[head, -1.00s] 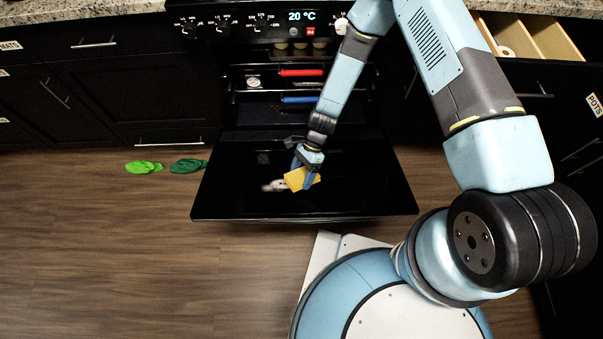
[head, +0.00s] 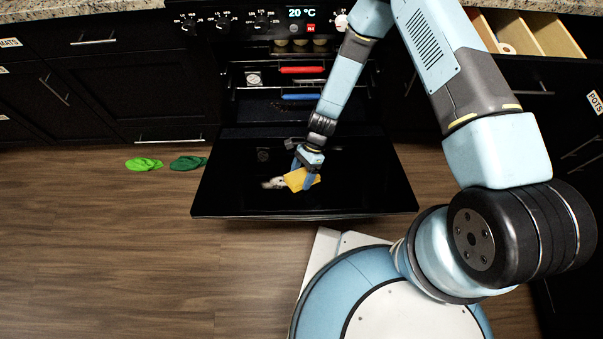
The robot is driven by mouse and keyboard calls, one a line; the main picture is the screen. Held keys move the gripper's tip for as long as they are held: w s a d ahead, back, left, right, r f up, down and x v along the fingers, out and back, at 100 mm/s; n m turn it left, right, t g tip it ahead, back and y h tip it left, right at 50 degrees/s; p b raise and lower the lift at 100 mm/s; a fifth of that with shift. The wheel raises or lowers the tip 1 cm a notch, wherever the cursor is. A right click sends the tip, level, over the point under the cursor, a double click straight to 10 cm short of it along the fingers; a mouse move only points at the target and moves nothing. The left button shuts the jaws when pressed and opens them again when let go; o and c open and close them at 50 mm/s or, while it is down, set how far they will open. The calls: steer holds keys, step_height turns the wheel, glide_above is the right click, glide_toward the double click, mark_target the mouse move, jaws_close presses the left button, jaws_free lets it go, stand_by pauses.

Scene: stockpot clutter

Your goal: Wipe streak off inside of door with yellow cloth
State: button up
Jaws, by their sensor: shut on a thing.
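The oven door (head: 355,190) is folded down flat, its black inside face up. A pale whitish streak (head: 273,184) lies on it, left of the middle. My gripper (head: 304,174) is over the door, shut on the yellow cloth (head: 297,180). The cloth is at the right end of the streak and may cover part of it. Whether the cloth touches the door is hard to tell from this view.
The open oven holds racks with a red-handled thing (head: 302,70) and a blue-handled thing (head: 299,98). Light green (head: 144,164) and dark green (head: 188,163) flip-flops lie on the floor left of the door. An open drawer (head: 535,38) is at upper right.

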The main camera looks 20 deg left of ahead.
mark_target(260, 183)
steer(key=shift+s+d+f, duration=0.1)
steer(key=shift+s+f, duration=0.15)
steer(key=shift+f, duration=0.35)
steer(key=shift+s+d+f, duration=0.1)
steer(key=shift+s+f, duration=0.15)
steer(key=shift+f, duration=0.35)
stand_by(0.6)
steer(key=shift+a, duration=0.15)
steer(key=shift+s+a+f, duration=0.1)
steer(key=shift+s+a, duration=0.65)
steer(key=shift+a, duration=1.5)
steer(key=shift+s+a, duration=0.8)
steer(key=shift+a, duration=1.5)
steer(key=shift+s+a+f, duration=0.1)
steer(key=shift+s+a, duration=0.65)
steer(key=shift+a, duration=1.5)
steer(key=shift+w+d+f, duration=0.1)
steer(key=shift+w+d, duration=0.65)
steer(key=shift+d, duration=1.55)
steer(key=shift+w+d, duration=0.7)
steer(key=shift+d, duration=1.65)
steer(key=shift+w+d+f, duration=0.1)
steer(key=shift+w+d, duration=0.65)
steer(key=shift+d, duration=1.55)
steer(key=shift+r, duration=0.15)
